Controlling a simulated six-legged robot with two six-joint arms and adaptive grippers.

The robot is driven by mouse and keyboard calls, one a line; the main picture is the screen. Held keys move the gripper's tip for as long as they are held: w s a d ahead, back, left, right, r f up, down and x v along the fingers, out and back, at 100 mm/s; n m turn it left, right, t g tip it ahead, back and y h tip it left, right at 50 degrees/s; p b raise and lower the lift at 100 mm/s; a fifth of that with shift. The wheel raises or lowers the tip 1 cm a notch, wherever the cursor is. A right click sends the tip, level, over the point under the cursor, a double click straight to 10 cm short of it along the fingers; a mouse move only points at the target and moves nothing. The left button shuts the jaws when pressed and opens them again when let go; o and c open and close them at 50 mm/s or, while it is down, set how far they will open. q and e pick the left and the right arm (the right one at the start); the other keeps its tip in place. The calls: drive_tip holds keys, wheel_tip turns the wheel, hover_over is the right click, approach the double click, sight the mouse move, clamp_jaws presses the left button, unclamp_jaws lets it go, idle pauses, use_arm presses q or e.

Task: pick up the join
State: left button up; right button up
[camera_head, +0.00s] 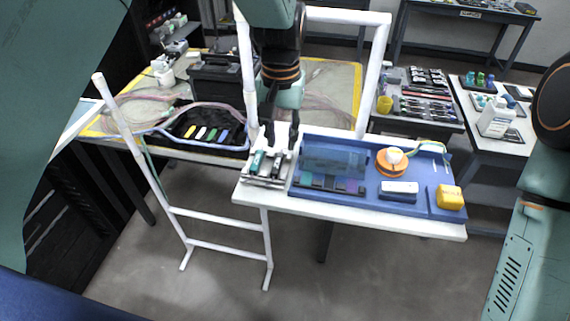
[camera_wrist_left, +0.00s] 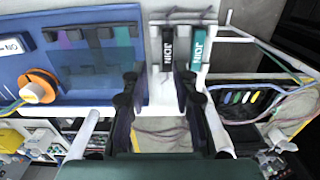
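Two sticks labelled JOIN lie side by side on a white holder (camera_head: 246,181) at the left end of the white table. One is a black join (camera_wrist_left: 168,48) and the other a teal join (camera_wrist_left: 197,50); in the head view the teal join (camera_head: 257,161) is left of the black join (camera_head: 277,166). My left gripper (camera_head: 281,140) points down over the holder, open. In the left wrist view my left gripper (camera_wrist_left: 157,76) has its fingers apart with nothing between the tips; the black join lies just beyond the gap. My right gripper is out of view.
A blue tray (camera_head: 413,206) beside the holder carries a translucent lidded case (camera_head: 333,160), an orange spool (camera_head: 391,168), a white block (camera_head: 399,189) and a yellow box (camera_head: 450,197). A white tubular frame (camera_head: 151,165) stands left of the table, and a black tray (camera_head: 202,133) with coloured strips lies behind.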

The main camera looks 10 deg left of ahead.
sight(277, 166)
use_arm(q)
drive_tip(key=f, duration=0.2)
drive_tip(key=a+f+p, duration=0.1)
drive_tip(key=f, duration=0.3)
drive_tip(key=shift+s+a+f, duration=0.1)
drive_tip(key=shift+a+f, duration=0.15)
drive_tip(key=shift+f, duration=0.1)
drive_tip(key=shift+d+f, duration=0.25)
drive_tip(key=shift+f, duration=0.1)
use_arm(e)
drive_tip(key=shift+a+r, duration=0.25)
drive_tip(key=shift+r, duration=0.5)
use_arm(q)
drive_tip(key=shift+a, duration=0.1)
drive_tip(key=shift+a, duration=0.15)
drive_tip(key=shift+c, duration=1.4)
drive_tip(key=c, duration=0.3)
drive_tip(key=shift+d, duration=0.25)
clamp_jaws()
